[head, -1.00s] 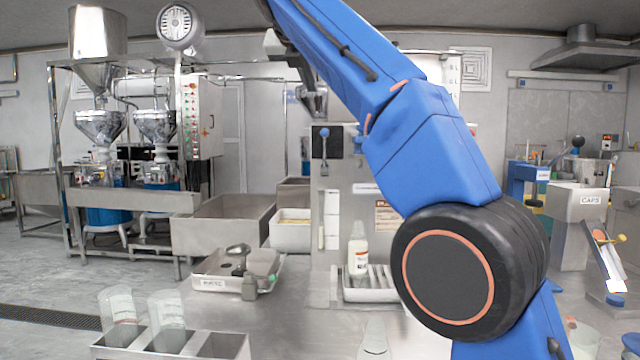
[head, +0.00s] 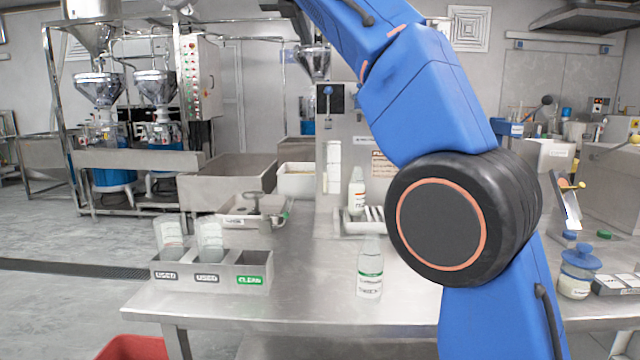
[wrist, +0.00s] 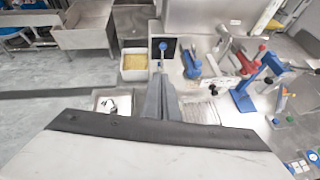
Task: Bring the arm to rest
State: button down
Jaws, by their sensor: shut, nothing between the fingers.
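My arm crosses the right half of the head view, from the bottom right up to the top edge. Its far end leaves that view at the top, so the fingers do not show there. In the wrist view my gripper (wrist: 165,88) is shut and empty, its grey fingers together and pointing away over the worktable. Nothing is seen touching the fingers.
A blue-lidded jar (head: 577,272) stands at right. A red bin (head: 135,348) is at bottom left.

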jog(key=s+d+f+m+g, duration=0.2)
jog(key=s+d+f+m, duration=0.55)
jog(key=d+f, duration=0.45)
jog(key=s+d+f+m+g, duration=0.2)
jog(key=s+d+f+m, duration=0.5)
jog(key=d+f, duration=0.5)
jog(key=s+d+f+m+g, duration=0.1)
jog(key=s+d+f+m, duration=0.1)
jog(key=s+f+m, duration=0.4)
jog(key=s+d+f+m+g+y, duration=0.1)
jog(key=s+d+f+m, duration=0.2)
jog(key=s+f, duration=0.9)
jog(key=s+d+f+m+g+y, duration=0.1)
jog(key=s+d+f+m, duration=0.2)
jog(key=s+f+m, duration=0.6)
notch_tip(320, 180, down, 11)
jog(key=shift+d+g, duration=0.15)
jog(key=shift+g, duration=0.15)
jog(key=shift+m, duration=0.25)
